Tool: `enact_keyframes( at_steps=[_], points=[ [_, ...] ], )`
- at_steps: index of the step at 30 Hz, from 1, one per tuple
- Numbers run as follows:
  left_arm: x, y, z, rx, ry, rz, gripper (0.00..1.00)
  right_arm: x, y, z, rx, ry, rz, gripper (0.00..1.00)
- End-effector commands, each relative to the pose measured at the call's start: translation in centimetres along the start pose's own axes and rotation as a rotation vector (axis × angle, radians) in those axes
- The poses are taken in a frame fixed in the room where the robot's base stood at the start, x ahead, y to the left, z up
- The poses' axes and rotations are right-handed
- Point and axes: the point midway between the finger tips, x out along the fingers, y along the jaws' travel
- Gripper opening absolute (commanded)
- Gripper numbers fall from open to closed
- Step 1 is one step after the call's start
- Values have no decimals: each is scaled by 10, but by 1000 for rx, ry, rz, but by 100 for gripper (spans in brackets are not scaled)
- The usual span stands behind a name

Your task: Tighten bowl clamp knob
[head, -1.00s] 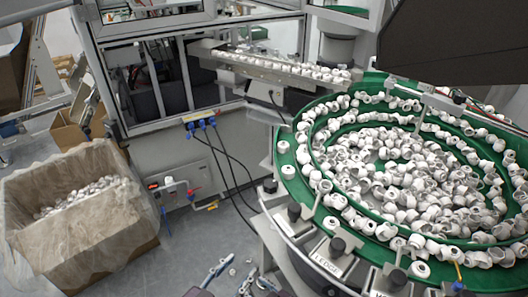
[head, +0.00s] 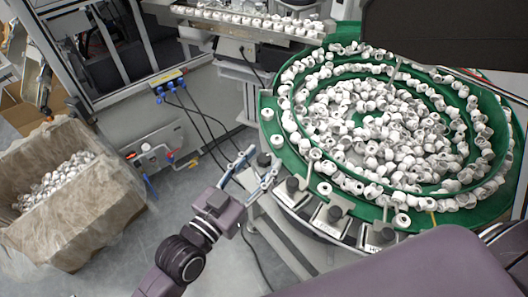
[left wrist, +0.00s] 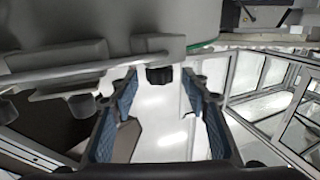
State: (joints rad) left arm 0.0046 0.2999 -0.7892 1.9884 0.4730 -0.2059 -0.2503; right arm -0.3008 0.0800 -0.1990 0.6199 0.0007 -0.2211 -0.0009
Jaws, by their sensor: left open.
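The green bowl (head: 268,112) full of white caps fills the right of the head view. My left gripper (head: 262,166) is open at the bowl's near left edge, beside the leftmost bracket. In the left wrist view a black knob (left wrist: 159,76) shows between the tips of the two blue-padded fingers (left wrist: 159,84); contact cannot be told. My right gripper is out of view.
A lined carton of caps (head: 100,205) stands on the floor at the left. A rail of caps (head: 250,22) runs above the bowl's far left. Black cables (head: 205,125) hang from the machine cabinet. A dark panel (head: 440,35) covers the upper right.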

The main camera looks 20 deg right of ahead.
Motion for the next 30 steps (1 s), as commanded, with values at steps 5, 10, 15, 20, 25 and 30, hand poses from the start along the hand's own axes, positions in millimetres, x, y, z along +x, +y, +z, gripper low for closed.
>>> enact_keyframes(
  at_steps=[5,10,15,20,25,30],
  points=[
    [16,0,-1,0,0,0,43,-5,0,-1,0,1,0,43],
    [19,0,1,0,-1,0,43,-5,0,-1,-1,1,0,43],
    [19,0,1,0,-1,0,42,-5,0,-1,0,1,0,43],
    [19,0,1,0,-1,0,24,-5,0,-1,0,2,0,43],
    [19,0,1,0,-1,0,5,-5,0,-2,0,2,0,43],
    [19,0,1,2,1,7,0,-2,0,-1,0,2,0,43]
  ],
)
